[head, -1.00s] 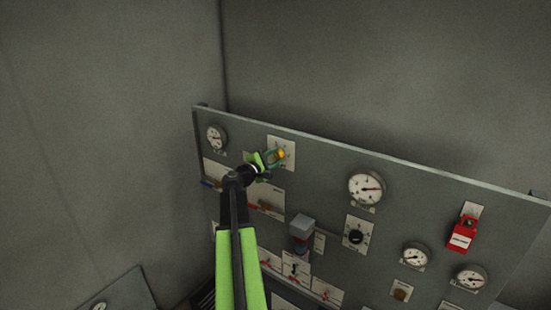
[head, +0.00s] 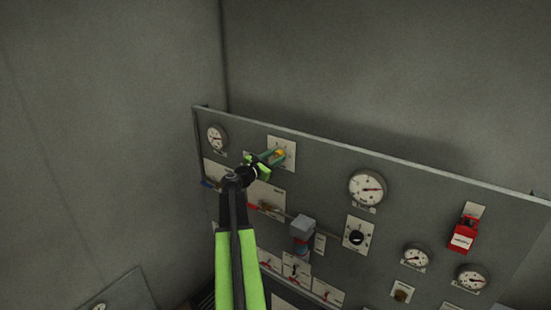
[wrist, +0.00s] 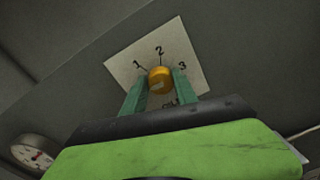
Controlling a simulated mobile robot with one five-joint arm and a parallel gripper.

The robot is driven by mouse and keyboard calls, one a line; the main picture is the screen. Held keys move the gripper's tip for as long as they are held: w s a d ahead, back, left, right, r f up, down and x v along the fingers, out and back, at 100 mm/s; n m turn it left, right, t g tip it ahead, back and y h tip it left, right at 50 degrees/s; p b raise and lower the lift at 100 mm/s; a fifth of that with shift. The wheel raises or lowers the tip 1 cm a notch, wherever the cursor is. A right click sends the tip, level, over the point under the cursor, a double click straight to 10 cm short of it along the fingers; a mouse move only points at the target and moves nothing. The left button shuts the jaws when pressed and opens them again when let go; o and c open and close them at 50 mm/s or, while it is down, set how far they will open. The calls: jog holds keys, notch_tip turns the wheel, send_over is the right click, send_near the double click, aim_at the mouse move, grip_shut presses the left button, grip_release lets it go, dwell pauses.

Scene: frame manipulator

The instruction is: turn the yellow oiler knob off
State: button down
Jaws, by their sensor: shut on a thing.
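The yellow oiler knob (head: 279,154) sits on a pale plate (head: 289,143) at the upper left of the grey panel in the head view. In the wrist view the knob (wrist: 160,79) is in front of its plate (wrist: 187,60), which carries the marks 1, 2 and 3. My gripper (head: 277,155) is at the knob, with its two green fingers on either side of it. In the wrist view my gripper (wrist: 160,88) is shut on the knob. The lower part of the plate's lettering is partly hidden, and which mark the knob points to is unclear.
A round gauge (head: 216,138) is left of the knob, and a larger gauge (head: 367,188) is to its right. A grey box-shaped part (head: 302,228), a black knob (head: 356,237) and a red device (head: 463,233) are on the panel (head: 330,170). Open space lies above the panel.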

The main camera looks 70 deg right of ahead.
jog(key=shift+f+n, duration=0.1)
jog(key=shift+n, duration=0.3)
jog(key=c, duration=0.9)
grip_release()
jog(key=shift+c, duration=0.2)
jog(key=v, duration=1.7)
jog(key=shift+a, duration=0.15)
